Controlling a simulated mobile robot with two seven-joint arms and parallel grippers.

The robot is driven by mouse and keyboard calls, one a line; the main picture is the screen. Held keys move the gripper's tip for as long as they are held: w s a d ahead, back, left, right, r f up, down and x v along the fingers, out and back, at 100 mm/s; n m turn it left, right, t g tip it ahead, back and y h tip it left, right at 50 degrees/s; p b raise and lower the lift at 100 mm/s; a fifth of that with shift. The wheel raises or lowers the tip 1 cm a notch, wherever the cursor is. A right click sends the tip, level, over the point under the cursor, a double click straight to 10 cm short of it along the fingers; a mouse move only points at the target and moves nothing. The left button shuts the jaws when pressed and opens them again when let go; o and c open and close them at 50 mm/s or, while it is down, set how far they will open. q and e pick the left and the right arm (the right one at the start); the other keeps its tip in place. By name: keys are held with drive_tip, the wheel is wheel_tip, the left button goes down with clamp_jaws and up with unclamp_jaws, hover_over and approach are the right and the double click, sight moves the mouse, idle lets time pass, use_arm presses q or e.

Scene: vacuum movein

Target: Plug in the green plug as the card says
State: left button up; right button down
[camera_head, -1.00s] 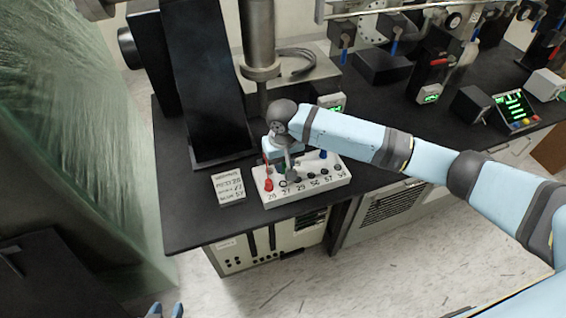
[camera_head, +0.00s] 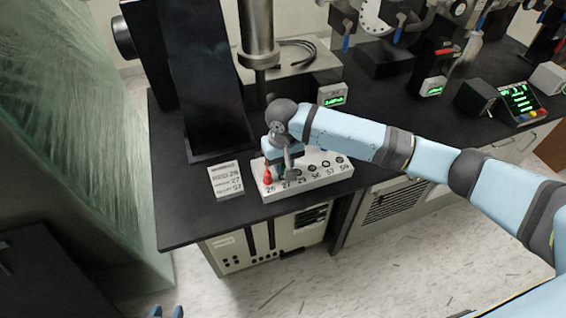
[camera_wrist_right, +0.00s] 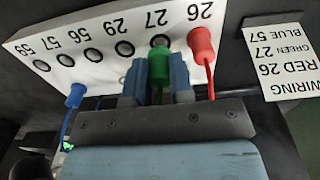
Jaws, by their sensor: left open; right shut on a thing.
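The white socket board (camera_head: 335,177) has a row of numbered sockets; it also shows upside down in the right wrist view (camera_wrist_right: 105,30). My right gripper (camera_head: 286,174), also in the wrist view (camera_wrist_right: 158,85), is shut on the green plug (camera_wrist_right: 159,65). The plug's end is at socket 27; I cannot tell how deep it sits. The red plug (camera_wrist_right: 201,45) stands at 26. The blue plug (camera_wrist_right: 75,95) is near the board's back edge, off the socket row. The card (camera_head: 226,181) reads red 26, green 27, blue 57 in the wrist view (camera_wrist_right: 283,62). My left gripper (camera_head: 166,312) is open at the bottom edge, far from the board.
The board and card lie near the front edge of a black bench (camera_head: 185,233). A tall dark panel (camera_head: 205,90) and a metal column (camera_head: 257,40) stand behind. A small green display (camera_head: 332,95) is behind my right arm. Several instruments stand at the right.

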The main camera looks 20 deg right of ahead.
drive_tip(key=p, duration=0.3)
idle(2.1)
drive_tip(key=shift+f, duration=1.1)
idle(0.7)
drive_tip(key=c, duration=0.9)
unclamp_jaws()
wheel_tip(320, 180, up, 14)
drive_tip(key=shift+b, duration=0.45)
